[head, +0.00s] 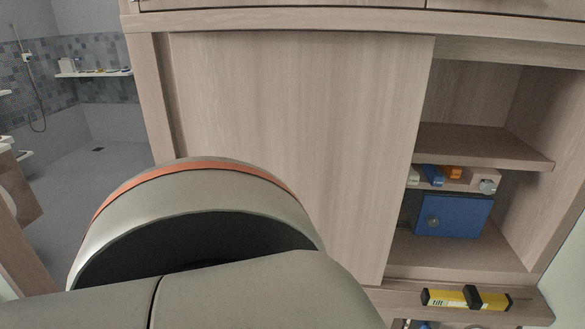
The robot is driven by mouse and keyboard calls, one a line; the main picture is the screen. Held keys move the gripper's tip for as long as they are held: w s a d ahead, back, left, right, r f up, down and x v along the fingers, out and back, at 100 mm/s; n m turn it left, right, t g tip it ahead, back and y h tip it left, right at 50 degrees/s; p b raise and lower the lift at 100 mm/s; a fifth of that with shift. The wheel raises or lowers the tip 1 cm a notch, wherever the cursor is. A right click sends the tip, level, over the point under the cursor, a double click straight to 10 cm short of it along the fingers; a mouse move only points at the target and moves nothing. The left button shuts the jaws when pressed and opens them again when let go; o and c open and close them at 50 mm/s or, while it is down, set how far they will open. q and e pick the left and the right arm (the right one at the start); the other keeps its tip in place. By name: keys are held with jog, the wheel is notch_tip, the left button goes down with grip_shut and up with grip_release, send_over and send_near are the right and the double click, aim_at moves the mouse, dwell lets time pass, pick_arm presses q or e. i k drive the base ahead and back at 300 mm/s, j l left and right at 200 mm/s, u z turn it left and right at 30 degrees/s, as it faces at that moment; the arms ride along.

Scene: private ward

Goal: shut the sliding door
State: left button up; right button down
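The sliding door (300,120) is a plain pale wood panel in the middle of the head view. It covers the left and middle part of the wooden cabinet (155,110). To the right of its right edge the cabinet stands open and its shelves (480,145) show. A narrow dark gap runs along the door's left edge, beside the cabinet's side post. No handle shows on the visible part of the door. A large grey arm link of mine with an orange band hides the door's lower left. Neither of my grippers is in view.
In the open part are a blue box (453,216) with a round knob and several small items above it. A yellow and black object (465,298) lies on the ledge below. At the left, an opening shows a tiled shower room with a wall shelf (93,74).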

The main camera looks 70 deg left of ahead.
aim_at(335, 116)
jog(key=k+u, duration=0.1)
jog(key=u, duration=2.05)
